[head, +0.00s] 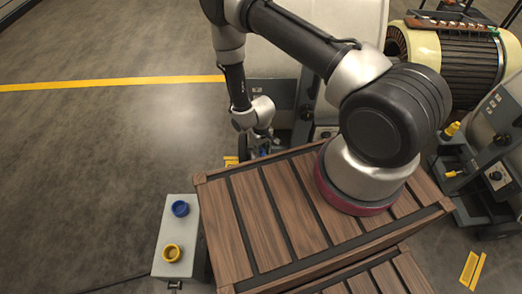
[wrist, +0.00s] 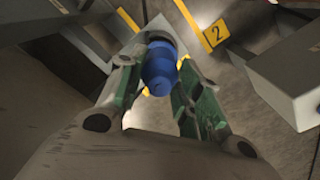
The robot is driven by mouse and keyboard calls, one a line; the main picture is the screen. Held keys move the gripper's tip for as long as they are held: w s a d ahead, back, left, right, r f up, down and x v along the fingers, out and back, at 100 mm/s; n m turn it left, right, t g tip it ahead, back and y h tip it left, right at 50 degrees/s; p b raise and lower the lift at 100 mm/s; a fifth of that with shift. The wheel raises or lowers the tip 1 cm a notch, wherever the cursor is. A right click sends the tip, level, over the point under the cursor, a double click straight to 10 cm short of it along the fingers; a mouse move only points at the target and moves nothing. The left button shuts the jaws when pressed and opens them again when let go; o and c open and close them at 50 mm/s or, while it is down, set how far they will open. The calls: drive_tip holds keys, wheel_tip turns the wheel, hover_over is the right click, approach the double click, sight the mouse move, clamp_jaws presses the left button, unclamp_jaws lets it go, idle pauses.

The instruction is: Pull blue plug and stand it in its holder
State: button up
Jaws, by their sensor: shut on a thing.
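The blue plug (wrist: 160,70) shows between the two fingers of my gripper (wrist: 157,77) in the wrist view. My gripper is shut on it. A dark round part sits at the plug's far end; I cannot tell whether the plug is still seated in a socket. In the head view my gripper (head: 261,146) is low beside the grey stand (head: 283,100), with only a bit of blue showing there. The blue ring holder (head: 180,208) is on top of a grey box (head: 155,235) at the lower left, and it looks empty.
A yellow ring holder (head: 172,252) is on the same box. My arm's base stands on a slatted wooden top (head: 245,215) between box and stand. Another stand with a yellow plug (head: 452,130) is at right. The floor at left is open, crossed by a yellow line (head: 110,82).

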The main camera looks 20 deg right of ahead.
drive_tip(key=shift+f, duration=0.1)
drive_tip(key=shift+f, duration=1.05)
drive_tip(key=o, duration=1)
